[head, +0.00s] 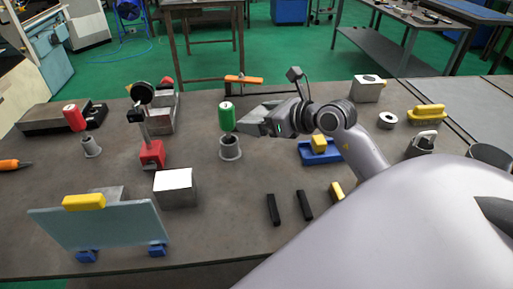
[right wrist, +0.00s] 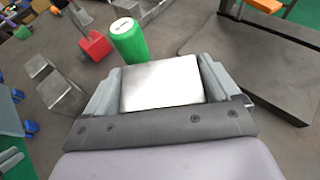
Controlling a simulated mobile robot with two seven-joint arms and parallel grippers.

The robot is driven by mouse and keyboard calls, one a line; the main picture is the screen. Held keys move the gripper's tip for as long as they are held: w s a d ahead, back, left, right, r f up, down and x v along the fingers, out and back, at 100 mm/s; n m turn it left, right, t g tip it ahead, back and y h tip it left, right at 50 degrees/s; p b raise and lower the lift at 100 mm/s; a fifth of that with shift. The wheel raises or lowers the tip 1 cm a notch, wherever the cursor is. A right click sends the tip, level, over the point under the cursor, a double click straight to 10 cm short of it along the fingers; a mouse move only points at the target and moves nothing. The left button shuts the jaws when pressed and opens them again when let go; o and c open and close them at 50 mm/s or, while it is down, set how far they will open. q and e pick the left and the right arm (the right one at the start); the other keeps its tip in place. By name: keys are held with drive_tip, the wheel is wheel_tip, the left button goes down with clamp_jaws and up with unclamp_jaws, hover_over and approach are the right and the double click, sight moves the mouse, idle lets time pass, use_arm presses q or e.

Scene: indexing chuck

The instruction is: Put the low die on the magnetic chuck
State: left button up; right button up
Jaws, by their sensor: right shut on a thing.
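My right gripper (head: 250,118) comes in from the right in the head view, beside the green cylinder. In the right wrist view it is shut on a block with a bright flat top, which I take for the low die (right wrist: 162,83). The die sits between both fingers, and its underside is hidden. A dark flat slab (right wrist: 250,60), possibly the magnetic chuck, lies right of the gripper in the wrist view. In the head view the arm and gripper mostly cover that area. I cannot tell whether the die touches anything below.
The green cylinder (head: 226,116) stands on a grey holder (head: 230,149) close to the gripper. A red-based stand (head: 152,155) and a white-topped block (head: 175,188) are further left. A clear panel (head: 105,225) stands at front left. A blue tray (head: 320,153) lies under the arm.

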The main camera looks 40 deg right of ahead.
sight(259, 157)
wheel_tip(259, 157, down, 10)
drive_tip(key=shift+w+r+b, duration=0.1)
drive_tip(key=shift+b, duration=0.25)
drive_tip(key=o, duration=1.2)
drive_tip(key=shift+f, duration=0.35)
drive_tip(key=shift+o, duration=0.9)
